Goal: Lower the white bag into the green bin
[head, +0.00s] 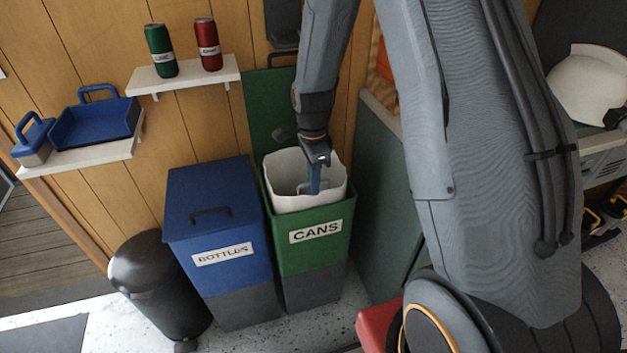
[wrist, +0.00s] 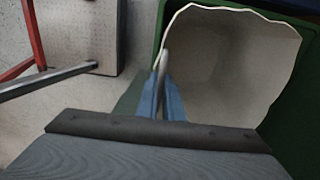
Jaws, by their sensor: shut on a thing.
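The green bin (head: 308,245), labelled CANS, stands with its lid (head: 268,105) raised against the wall. The white bag (head: 290,200) is open-topped and sits partly inside the bin mouth, its upper part showing above the rim. My gripper (head: 314,190) reaches down at the bag, and its blue fingers are shut on it. In the wrist view the fingers (wrist: 162,105) pinch the near left edge of the bag (wrist: 235,70), and the green bin rim (wrist: 155,15) surrounds it. The inside of the bag looks empty. How deep its bottom hangs is hidden.
A blue bin (head: 215,225), labelled BOTTLES, stands closed on the left, with a black bin (head: 155,280) beside it. A grey-green panel (head: 375,215) stands close on the right. Shelves above hold a green can (head: 160,52), a red can (head: 208,45) and a blue dustpan (head: 95,122).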

